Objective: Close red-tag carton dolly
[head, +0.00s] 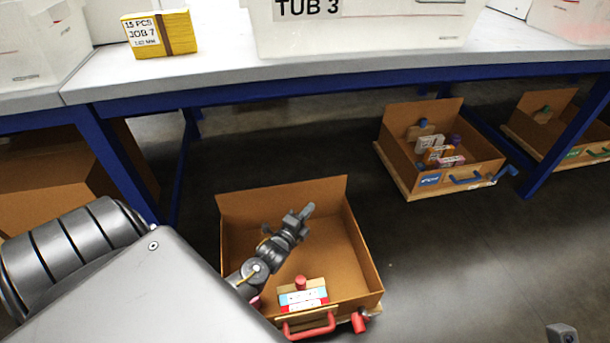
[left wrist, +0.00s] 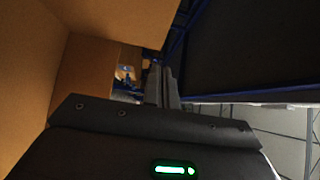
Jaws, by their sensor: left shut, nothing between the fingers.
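The red-tag carton dolly (head: 358,240) is an open brown carton on the floor in the lower middle of the head view. It has a red handle (head: 310,328) and a red piece (head: 359,322) at its front. A flap stands up along its back edge. My left gripper (head: 307,211) appears over the carton's open top, its fingers shut and empty, pointing toward the back flap. In the left wrist view the shut fingers (left wrist: 160,85) show beside brown cardboard (left wrist: 110,20). My left arm hides the carton's front left corner.
Small boxes (head: 302,296) lie inside the carton's front. A blue-handled open carton (head: 396,160) and a green-tagged one (head: 530,135) stand farther right. A blue-framed table (head: 220,97) overhangs behind. Table legs stand left and right. Floor right of the red carton is clear.

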